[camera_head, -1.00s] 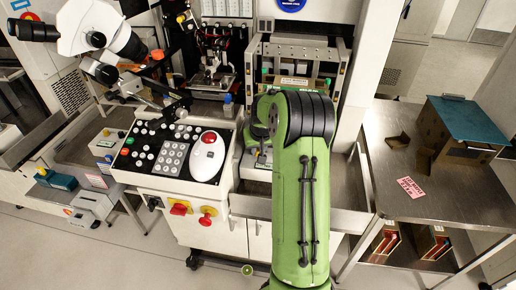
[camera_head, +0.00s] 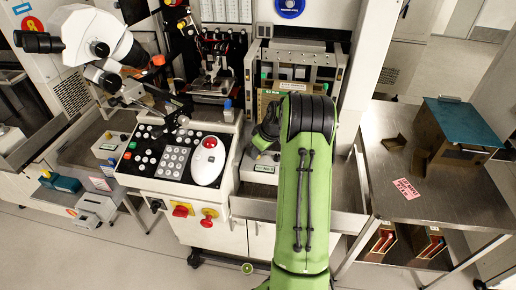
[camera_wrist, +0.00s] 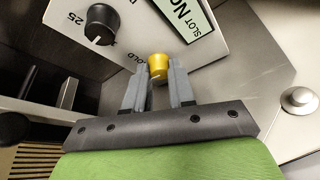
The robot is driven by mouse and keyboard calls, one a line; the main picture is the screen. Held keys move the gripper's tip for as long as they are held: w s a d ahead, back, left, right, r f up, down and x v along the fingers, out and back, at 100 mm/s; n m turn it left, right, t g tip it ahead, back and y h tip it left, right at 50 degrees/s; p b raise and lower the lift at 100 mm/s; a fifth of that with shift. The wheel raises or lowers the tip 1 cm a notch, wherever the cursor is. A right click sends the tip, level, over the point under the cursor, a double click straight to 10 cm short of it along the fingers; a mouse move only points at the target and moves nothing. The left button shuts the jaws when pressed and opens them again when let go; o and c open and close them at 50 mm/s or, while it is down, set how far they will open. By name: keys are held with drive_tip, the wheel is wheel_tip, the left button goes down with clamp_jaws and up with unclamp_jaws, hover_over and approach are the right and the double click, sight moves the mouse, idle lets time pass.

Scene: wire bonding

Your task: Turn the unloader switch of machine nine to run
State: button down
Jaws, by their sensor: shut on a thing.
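In the wrist view my gripper (camera_wrist: 158,88) has its two grey fingers on either side of a small yellow knob (camera_wrist: 158,65), shut on it. The knob sits on a pale panel (camera_wrist: 130,40), next to lettering that reads "OLD", its start hidden. The knob's pointer direction is hard to tell. In the head view my green arm reaches to a small grey box (camera_head: 262,170) right of the machine's console. The fingers and the yellow knob are hidden there behind my wrist.
A black knob (camera_wrist: 101,25) marked 25 and a "SLOT NO" display (camera_wrist: 187,18) are close by. A round silver button (camera_wrist: 298,100) is at right. The console (camera_head: 175,158) stands left of my arm. A steel table (camera_head: 440,190) with a blue-topped box (camera_head: 460,120) is at right.

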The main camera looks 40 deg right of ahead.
drive_tip(key=n+y+p, duration=0.1)
drive_tip(key=n, duration=0.1)
drive_tip(key=n+y+p, duration=0.1)
drive_tip(key=n+p, duration=0.1)
drive_tip(key=n, duration=0.1)
drive_tip(key=shift+d+r+n+g, duration=0.1)
drive_tip(key=shift+d+n+g, duration=0.1)
drive_tip(key=shift+n+g, duration=0.15)
drive_tip(key=shift+w+n+g+y+p, duration=0.1)
drive_tip(key=shift+n+g+y+p, duration=0.25)
drive_tip(key=shift+n+p, duration=0.6)
drive_tip(key=shift+w+n+g+y+p, duration=0.1)
drive_tip(key=shift+n+g+y+p, duration=0.3)
drive_tip(key=shift+n, duration=0.8)
drive_tip(key=c, duration=1)
unclamp_jaws()
drive_tip(key=shift+o, duration=0.2)
drive_tip(key=p+v, duration=0.5)
drive_tip(key=v, duration=1)
drive_tip(key=shift+r+p, duration=0.3)
drive_tip(key=shift+p, duration=0.05)
